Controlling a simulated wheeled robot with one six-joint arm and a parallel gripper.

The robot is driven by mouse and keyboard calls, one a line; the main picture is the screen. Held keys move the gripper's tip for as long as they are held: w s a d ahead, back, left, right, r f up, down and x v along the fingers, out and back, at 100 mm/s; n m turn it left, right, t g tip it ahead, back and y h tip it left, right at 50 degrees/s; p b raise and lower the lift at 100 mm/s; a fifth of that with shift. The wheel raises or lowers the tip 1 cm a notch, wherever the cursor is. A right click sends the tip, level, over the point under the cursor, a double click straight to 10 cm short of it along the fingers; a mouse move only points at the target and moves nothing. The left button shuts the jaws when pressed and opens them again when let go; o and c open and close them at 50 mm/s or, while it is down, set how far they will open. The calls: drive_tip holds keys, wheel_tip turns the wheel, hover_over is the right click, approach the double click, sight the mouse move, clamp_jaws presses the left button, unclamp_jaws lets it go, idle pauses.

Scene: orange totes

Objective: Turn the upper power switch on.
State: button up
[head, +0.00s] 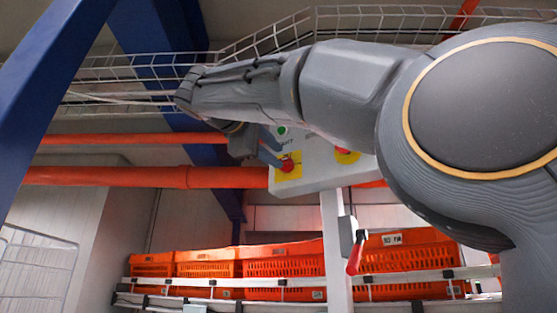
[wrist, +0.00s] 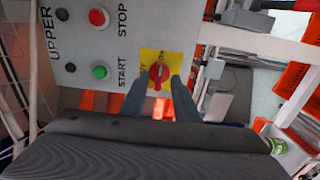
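The power switch is a red rotary knob (wrist: 159,71) on a yellow plate, on the grey control panel (wrist: 125,45) lettered UPPER. In the head view, the red knob (head: 287,166) is at the panel's lower left. My gripper (wrist: 159,80) points at the panel, with one finger on each side of the knob. A gap shows between each finger and the knob, so it looks open and not clamped. In the head view, my gripper (head: 274,152) is at the panel's left edge beside the knob. Whether the fingertips touch the plate cannot be told.
A second red knob on a yellow plate (head: 346,156) sits to the right, partly behind my arm. The panel has a red STOP button (wrist: 98,17) and a green START button (wrist: 100,71). Orange totes (head: 280,264) stand below; a wire cable tray (head: 240,45) runs above.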

drive_tip(key=v, duration=0.5)
drive_tip(key=shift+b, duration=0.35)
drive_tip(key=shift+d, duration=0.1)
